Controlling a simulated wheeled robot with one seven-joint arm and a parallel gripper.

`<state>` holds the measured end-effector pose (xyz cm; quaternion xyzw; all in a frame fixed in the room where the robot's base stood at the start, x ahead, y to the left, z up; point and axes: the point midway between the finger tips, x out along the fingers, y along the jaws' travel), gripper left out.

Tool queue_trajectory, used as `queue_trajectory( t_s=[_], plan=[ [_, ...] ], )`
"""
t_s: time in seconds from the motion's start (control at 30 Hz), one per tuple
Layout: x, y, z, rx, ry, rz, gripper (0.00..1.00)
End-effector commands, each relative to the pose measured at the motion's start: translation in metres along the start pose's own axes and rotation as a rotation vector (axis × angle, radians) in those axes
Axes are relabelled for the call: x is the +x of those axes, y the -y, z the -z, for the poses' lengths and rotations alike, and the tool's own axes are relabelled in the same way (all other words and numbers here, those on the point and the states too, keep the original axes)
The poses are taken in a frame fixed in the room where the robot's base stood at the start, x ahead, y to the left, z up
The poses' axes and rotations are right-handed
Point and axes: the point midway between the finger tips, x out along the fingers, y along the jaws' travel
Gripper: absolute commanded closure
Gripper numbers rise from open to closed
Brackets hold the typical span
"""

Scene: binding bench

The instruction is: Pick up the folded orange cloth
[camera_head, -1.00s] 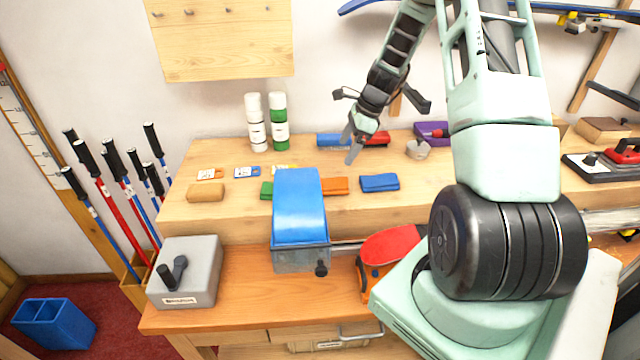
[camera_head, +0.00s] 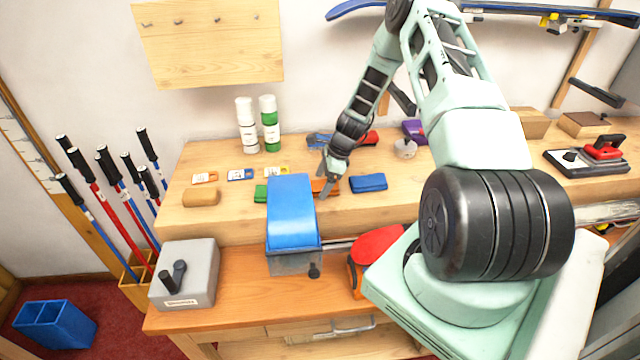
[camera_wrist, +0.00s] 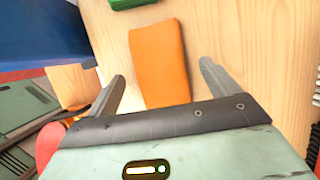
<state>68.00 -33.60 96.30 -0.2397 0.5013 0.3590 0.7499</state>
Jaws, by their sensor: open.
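The folded orange cloth (camera_wrist: 160,62) lies flat on the wooden bench and shows almost whole in the wrist view, its near end reaching the edge of my gripper. In the head view the cloth (camera_head: 318,187) is partly hidden by my gripper and by a blue sloped thing in front of it. My gripper (camera_head: 330,186) is open, over the cloth. In the wrist view the two fingers of my gripper (camera_wrist: 162,80) stand either side of the cloth's near part, with nothing between them gripped.
A blue folded cloth (camera_head: 368,183) lies just right of the orange one, a green one (camera_head: 261,193) to the left. The tall blue sloped thing (camera_head: 291,212) stands close in front. White and green bottles (camera_head: 269,124) stand behind.

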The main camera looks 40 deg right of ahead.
Motion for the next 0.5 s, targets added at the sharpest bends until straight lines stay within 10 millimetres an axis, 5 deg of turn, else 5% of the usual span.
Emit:
queue_trajectory(
  t_s=[0.33,0.5],
  plan=[
    [0.0075,0.0001,-0.0001,-0.001,0.0,0.0,0.13],
    [0.0074,0.0,-0.0001,-0.001,0.0,0.0,0.57]
  ],
)
